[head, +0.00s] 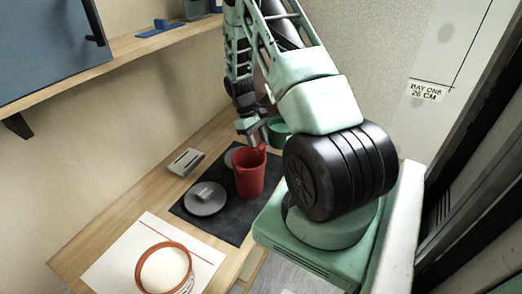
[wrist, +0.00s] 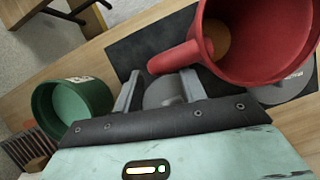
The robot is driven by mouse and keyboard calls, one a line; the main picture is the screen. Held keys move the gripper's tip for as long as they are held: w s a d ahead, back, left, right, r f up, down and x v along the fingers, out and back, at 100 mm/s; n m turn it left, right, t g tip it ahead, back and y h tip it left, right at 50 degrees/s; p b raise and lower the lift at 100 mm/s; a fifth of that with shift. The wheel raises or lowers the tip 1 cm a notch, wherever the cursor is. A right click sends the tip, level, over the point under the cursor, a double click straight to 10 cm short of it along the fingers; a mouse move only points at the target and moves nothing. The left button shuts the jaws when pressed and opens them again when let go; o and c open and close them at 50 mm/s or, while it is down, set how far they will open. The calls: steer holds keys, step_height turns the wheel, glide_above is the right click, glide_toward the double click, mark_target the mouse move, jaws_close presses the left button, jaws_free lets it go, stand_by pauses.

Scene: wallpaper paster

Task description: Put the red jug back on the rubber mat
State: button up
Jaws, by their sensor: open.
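The red jug (head: 250,176) appears upright on the dark rubber mat (head: 228,226); its base contact is not clear. In the wrist view the jug (wrist: 262,40) fills the upper right, its mouth facing the camera and its handle (wrist: 176,58) pointing left. My gripper (head: 254,134) is beside the jug's handle side, at the far end of the mat. In the wrist view my gripper (wrist: 160,82) is open, and the handle shows just beyond its fingertips. I see nothing held between the fingers. The mat (wrist: 130,45) also shows behind the jug.
A grey lid-like disc (head: 205,199) lies on the mat, with another partly behind the jug. A green tub (wrist: 75,108) stands left of the gripper. A grey block (head: 186,162) and a terracotta-rimmed pot (head: 165,272) on white paper are nearby. A shelf (head: 110,52) runs above.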

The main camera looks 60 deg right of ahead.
steer(key=b+v, duration=0.2)
steer(key=v, duration=0.7)
steer(key=w+a+r+n+t, duration=0.15)
steer(key=a+r, duration=0.25)
steer(key=a, duration=1)
steer(key=w+a+r+n+t, duration=0.1)
steer(key=a+r+n, duration=0.25)
steer(key=a, duration=1.15)
steer(key=s+a+r+n+t, duration=0.1)
steer(key=s+a+r+n, duration=0.1)
steer(key=s+a, duration=0.7)
steer(key=s+a+r+n+t, duration=0.1)
steer(key=s+a+r+n, duration=0.1)
steer(key=s+a, duration=0.7)
steer(key=shift+s+a, duration=0.25)
steer(key=shift+s, duration=0.7)
steer(key=shift+r, duration=0.1)
